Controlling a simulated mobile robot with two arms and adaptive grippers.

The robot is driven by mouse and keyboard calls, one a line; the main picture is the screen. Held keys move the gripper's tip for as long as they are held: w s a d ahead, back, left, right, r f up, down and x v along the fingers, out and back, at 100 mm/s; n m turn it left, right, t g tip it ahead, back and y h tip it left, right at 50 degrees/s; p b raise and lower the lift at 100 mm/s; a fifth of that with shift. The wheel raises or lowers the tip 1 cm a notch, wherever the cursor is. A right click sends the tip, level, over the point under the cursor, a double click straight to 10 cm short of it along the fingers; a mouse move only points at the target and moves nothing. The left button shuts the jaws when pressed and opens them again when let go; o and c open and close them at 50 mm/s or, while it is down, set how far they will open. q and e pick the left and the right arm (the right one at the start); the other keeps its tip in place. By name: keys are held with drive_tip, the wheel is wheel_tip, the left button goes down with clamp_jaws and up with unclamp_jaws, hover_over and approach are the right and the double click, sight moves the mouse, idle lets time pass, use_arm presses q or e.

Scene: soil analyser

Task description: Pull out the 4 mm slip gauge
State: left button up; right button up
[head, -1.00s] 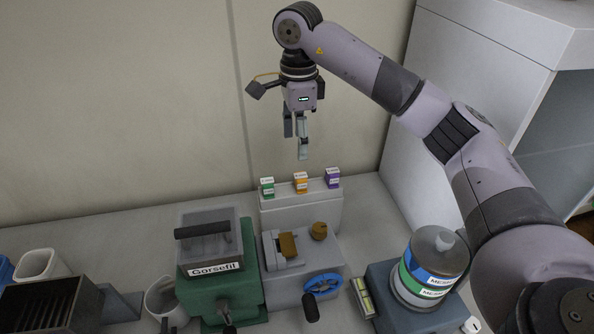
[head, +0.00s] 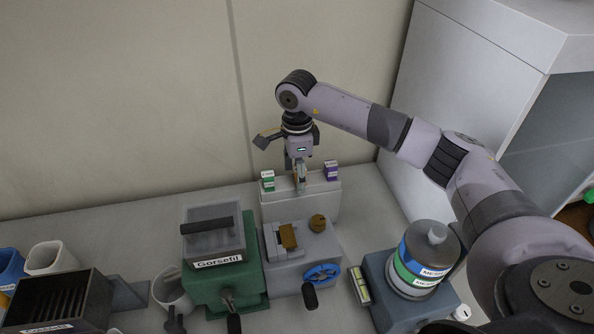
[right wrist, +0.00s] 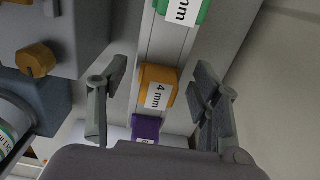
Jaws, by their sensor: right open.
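The orange slip gauge labelled 4 mm (right wrist: 158,88) stands in a slot of the light grey rack (head: 275,211), between a green gauge (head: 267,180) and a purple gauge (head: 331,170). In the right wrist view the green gauge (right wrist: 182,9) is at the top and the purple one (right wrist: 145,129) is below. My right gripper (head: 300,187) points down over the rack's middle and hides most of the orange gauge in the head view. In the right wrist view its open fingers (right wrist: 158,90) are on either side of the orange gauge, with gaps. My left gripper is not in view.
The wall rises close behind the rack.

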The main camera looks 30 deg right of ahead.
drive_tip(key=shift+c, duration=0.2)
clamp_jaws()
drive_tip(key=c, duration=0.7)
unclamp_jaws()
drive_tip(key=c, duration=0.6)
drive_tip(key=shift+c, duration=0.2)
drive_tip(key=shift+r, duration=0.7)
drive_tip(key=shift+r+p, duration=1.7)
drive_tip(key=shift+r, duration=1.05)
